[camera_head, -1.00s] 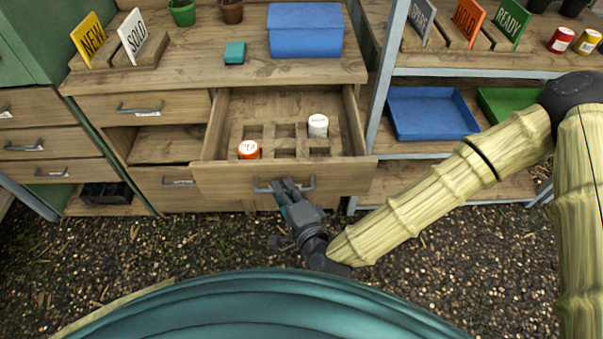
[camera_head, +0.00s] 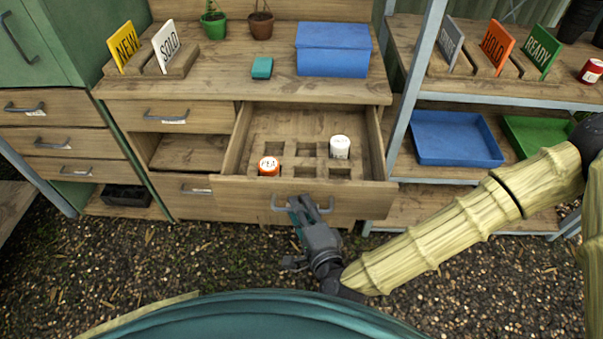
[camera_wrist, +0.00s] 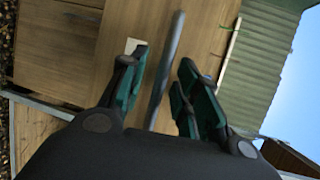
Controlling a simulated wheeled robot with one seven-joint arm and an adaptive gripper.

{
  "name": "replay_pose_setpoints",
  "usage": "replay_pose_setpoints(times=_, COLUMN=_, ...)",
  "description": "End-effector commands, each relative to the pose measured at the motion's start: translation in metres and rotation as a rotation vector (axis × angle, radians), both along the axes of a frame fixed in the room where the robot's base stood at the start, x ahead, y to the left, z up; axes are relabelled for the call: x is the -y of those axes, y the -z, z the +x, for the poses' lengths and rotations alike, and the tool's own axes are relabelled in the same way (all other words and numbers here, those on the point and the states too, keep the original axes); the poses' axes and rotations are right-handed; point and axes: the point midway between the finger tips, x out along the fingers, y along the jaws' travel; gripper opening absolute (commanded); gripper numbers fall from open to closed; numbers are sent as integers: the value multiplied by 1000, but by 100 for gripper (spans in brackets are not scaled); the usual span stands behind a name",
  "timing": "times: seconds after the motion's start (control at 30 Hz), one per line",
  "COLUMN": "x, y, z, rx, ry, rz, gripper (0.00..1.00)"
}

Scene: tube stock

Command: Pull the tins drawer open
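The drawer (camera_head: 235,196) stands pulled out from the wooden bench. A white tin (camera_head: 340,147) and an orange-and-white tin (camera_head: 269,166) sit in its divided insert. Its grey bar handle (camera_head: 281,207) is on the front. My gripper (camera_head: 304,206) is at this handle, in front of the drawer. In the wrist view, the teal-padded fingers of my gripper (camera_wrist: 160,90) are spread on both sides of the handle bar (camera_wrist: 168,65). Gaps show between the bar and the fingers, so the gripper is open around it, not clamped.
A blue box (camera_head: 333,62), a teal block (camera_head: 262,68) and SOLD and NEW signs stand on the bench top. A shelf with a blue tray (camera_head: 455,138) and a green tray is to the right. The gravel (camera_head: 150,270) in front of the bench is clear.

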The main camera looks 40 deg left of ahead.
Motion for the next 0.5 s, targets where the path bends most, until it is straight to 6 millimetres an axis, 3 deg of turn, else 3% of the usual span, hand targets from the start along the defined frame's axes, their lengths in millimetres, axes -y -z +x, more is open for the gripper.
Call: replay_pose_setpoints(times=0.5, x=50, y=-10, z=-35, rx=-3, ry=0, rz=0, gripper=32)
